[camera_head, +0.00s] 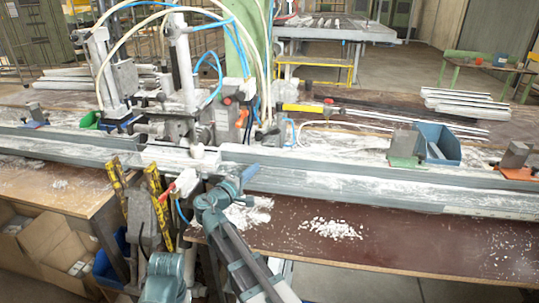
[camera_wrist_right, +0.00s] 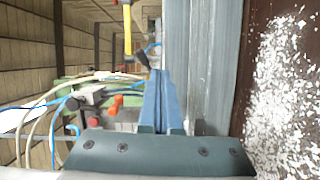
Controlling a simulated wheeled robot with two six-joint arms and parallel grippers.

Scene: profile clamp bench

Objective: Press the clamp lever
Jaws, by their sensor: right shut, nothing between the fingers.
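The clamp unit (camera_head: 205,125) stands behind the long grey profile rail (camera_head: 330,180). It carries an orange handle (camera_head: 242,117) and a red knob (camera_head: 227,101). They also show in the right wrist view as an orange handle (camera_wrist_right: 117,101) and a red knob (camera_wrist_right: 94,122). A white, red-tipped handle (camera_head: 184,183) sits in front of the rail, left of my right gripper. I cannot tell which part is the clamp lever. My right gripper (camera_head: 249,173) is at the rail's front side, its blue fingers (camera_wrist_right: 157,100) shut and empty. My left gripper is not visible.
Yellow folding rulers (camera_head: 117,185) stand upright left of my right arm. White chips (camera_head: 330,229) lie on the brown front board. A blue bin (camera_head: 438,143) stands behind the rail at right. A yellow-handled hammer (camera_head: 303,107) lies behind it. Hoses arch over the clamp unit.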

